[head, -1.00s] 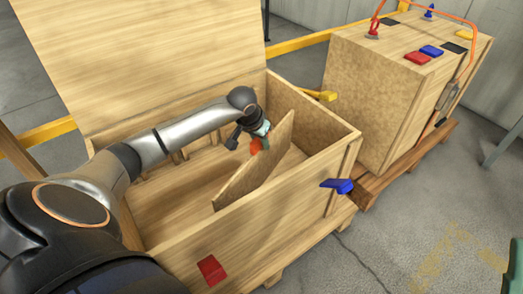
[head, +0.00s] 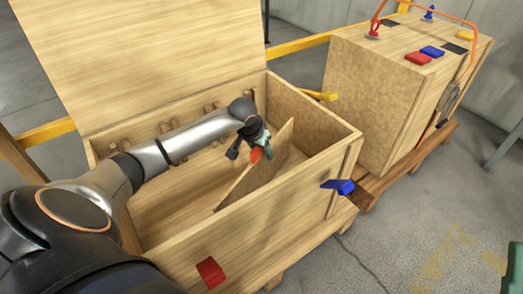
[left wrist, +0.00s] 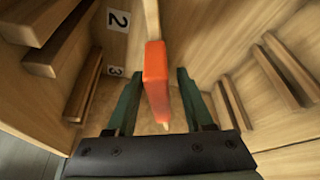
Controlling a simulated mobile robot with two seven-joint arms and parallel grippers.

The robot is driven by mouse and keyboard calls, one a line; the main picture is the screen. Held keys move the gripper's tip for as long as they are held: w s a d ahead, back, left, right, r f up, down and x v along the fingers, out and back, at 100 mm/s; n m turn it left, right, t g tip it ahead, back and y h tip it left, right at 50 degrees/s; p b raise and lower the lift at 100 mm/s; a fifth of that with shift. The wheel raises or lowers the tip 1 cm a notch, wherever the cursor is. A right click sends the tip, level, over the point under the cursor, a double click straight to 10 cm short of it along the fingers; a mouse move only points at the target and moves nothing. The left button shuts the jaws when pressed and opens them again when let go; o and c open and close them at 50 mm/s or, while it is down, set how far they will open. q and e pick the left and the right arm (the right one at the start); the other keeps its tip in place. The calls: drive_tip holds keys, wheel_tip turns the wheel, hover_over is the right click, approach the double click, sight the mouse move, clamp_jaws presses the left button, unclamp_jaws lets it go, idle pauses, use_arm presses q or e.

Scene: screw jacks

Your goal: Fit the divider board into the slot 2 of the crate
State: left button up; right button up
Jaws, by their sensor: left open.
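The divider board (head: 262,178) is a thin wooden panel standing on edge inside the open wooden crate (head: 250,222), its top edge near the rim height. It has an orange grip (head: 256,155), also large in the left wrist view (left wrist: 156,75). My left gripper (head: 264,150) is open, with its two green fingers apart on either side of the orange grip (left wrist: 158,105). In the left wrist view, labels 2 (left wrist: 118,20) and 3 (left wrist: 115,71) show on the crate wall beside wooden cleats (left wrist: 85,88). I cannot tell which slot the board's edges sit in. My right gripper is not in view.
The raised lid (head: 150,55) stands behind the crate. A closed crate (head: 375,105) with coloured blocks and an orange strap stands to the right.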

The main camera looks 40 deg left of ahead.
use_arm(q)
drive_tip(key=shift+r, duration=0.25)
drive_tip(key=p+v, duration=0.4)
drive_tip(key=v, duration=0.6)
drive_tip(key=shift+s+r, duration=0.2)
drive_tip(key=shift+r, duration=0.15)
drive_tip(key=shift+s+d+r, duration=0.1)
drive_tip(key=shift+s+r, duration=0.15)
drive_tip(key=shift+r, duration=0.2)
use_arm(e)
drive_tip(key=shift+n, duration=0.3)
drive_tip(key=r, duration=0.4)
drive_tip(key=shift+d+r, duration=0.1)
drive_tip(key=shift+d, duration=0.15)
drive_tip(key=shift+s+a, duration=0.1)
